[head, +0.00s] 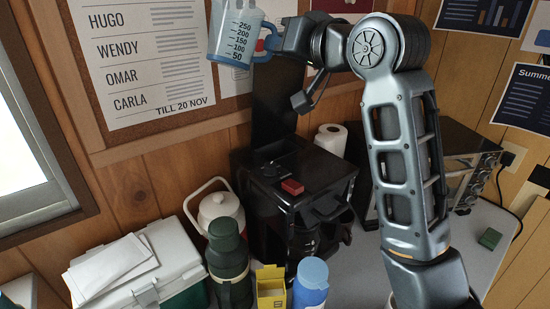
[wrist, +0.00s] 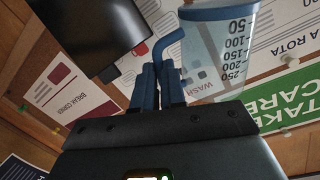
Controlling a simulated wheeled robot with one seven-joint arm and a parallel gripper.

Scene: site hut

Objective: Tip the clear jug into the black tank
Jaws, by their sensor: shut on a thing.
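The black tank appears to be the top of the black coffee machine (head: 325,182), below and right of the jug. A tall dark panel (head: 275,105) rises behind its top. I cannot tell what the jug holds.
A green flask (head: 229,270), a blue-capped bottle (head: 311,285), a yellow box (head: 270,285), a red-and-white jug (head: 217,208) and a white-lidded cool box (head: 150,262) crowd the machine's left and front. A paper roll (head: 331,138) stands behind. A dark oven (head: 455,160) is to the right.

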